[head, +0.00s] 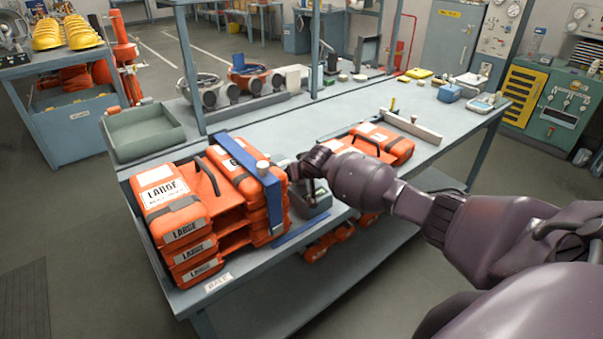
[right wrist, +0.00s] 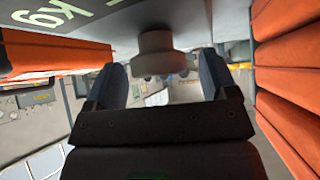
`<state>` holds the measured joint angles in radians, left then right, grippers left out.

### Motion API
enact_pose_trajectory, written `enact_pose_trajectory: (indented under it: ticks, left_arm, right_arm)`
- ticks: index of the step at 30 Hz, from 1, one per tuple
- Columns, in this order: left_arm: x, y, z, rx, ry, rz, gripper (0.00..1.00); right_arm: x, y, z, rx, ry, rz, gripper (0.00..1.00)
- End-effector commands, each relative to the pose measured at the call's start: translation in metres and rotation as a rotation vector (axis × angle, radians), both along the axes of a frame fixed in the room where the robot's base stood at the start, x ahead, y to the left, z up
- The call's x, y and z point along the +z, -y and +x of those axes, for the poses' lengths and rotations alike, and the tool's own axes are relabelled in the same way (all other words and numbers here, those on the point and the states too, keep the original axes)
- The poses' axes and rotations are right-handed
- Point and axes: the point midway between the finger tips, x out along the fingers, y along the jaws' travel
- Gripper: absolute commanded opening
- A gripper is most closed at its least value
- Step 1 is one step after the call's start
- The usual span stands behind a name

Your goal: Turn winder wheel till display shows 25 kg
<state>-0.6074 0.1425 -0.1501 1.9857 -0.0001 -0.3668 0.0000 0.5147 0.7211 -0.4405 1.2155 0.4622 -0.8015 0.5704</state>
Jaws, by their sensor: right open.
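My right gripper (head: 297,168) reaches in from the right, beside a small grey-green device (head: 315,200) at the bench's middle. In the right wrist view the gripper (right wrist: 163,74) is open. A round grey-brown knob, perhaps the winder wheel (right wrist: 162,42), is ahead of and between its two dark fingers; I cannot tell whether they touch it. A grey panel with pale "Kg" lettering (right wrist: 62,16) is cut off at the top left; no number is readable. In the head view the arm hides part of the device. My left gripper is not in view.
Orange cases marked LARGE (head: 165,195) are stacked left of the gripper, with a blue upright bar (head: 248,160) against them. More orange cases (head: 372,142) lie behind the arm. A green tray (head: 143,133) stands at the bench's left end.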

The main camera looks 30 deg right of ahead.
Motion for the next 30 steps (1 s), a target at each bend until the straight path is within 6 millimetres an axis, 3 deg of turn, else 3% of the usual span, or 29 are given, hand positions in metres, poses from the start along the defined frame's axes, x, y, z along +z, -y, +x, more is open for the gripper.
enact_pose_trajectory:
  ticks: [8,21,30]
  left_arm:
    - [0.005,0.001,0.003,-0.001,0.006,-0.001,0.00]
    - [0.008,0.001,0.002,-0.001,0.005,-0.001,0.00]
    - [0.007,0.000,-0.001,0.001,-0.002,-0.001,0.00]
  right_arm:
    - [0.013,-0.002,-0.013,0.001,0.001,0.000,0.79]
    - [0.057,-0.010,-0.056,0.000,0.001,0.000,0.79]
    - [0.074,-0.013,-0.074,-0.001,-0.001,-0.001,0.79]
